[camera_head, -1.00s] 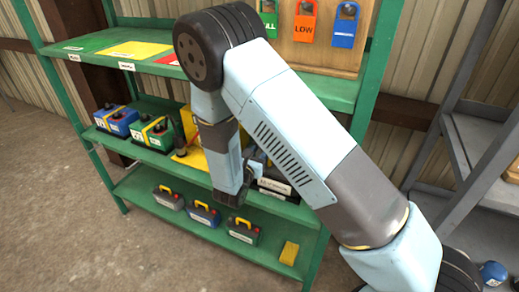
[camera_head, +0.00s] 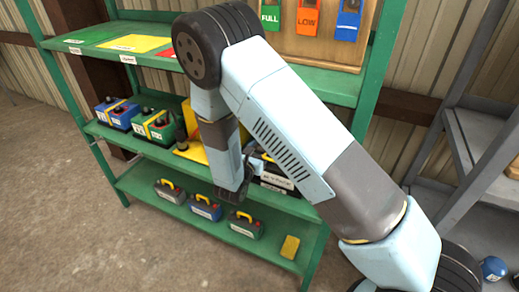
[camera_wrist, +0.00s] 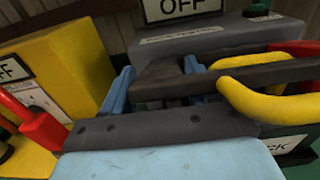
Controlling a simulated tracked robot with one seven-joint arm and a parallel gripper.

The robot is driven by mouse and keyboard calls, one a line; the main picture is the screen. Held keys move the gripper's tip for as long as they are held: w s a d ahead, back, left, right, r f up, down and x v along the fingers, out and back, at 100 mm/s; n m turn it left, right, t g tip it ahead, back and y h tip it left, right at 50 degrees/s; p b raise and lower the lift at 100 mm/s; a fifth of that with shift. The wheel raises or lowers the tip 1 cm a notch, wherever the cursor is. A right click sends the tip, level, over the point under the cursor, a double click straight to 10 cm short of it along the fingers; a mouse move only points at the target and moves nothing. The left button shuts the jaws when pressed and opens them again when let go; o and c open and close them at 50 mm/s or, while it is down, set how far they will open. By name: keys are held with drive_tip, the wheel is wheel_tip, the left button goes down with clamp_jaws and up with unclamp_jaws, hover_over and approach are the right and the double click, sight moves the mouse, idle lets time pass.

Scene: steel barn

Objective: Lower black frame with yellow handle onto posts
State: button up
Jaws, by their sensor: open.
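In the wrist view the black frame (camera_wrist: 285,72) lies across the picture as dark bars, with its curved yellow handle (camera_wrist: 240,98) at the right. My gripper (camera_wrist: 158,82) is open, its two blue fingers apart. A dark bar end lies in front of and between them; I cannot tell whether they touch it. The posts cannot be made out clearly. In the head view my gripper (camera_head: 232,193) is at the middle shelf's front edge, and my arm hides much of the spot.
A yellow box (camera_wrist: 75,60) with a red part (camera_wrist: 42,130) stands close to the left of my gripper. Blue (camera_head: 118,114) and green (camera_head: 155,127) batteries share the middle shelf (camera_head: 100,130). Several yellow-handled batteries (camera_head: 205,208) and a yellow block (camera_head: 290,247) are on the lower shelf.

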drive_tip(key=shift+d, duration=0.2)
drive_tip(key=v, duration=1.4)
drive_tip(key=shift+a, duration=0.1)
idle(0.3)
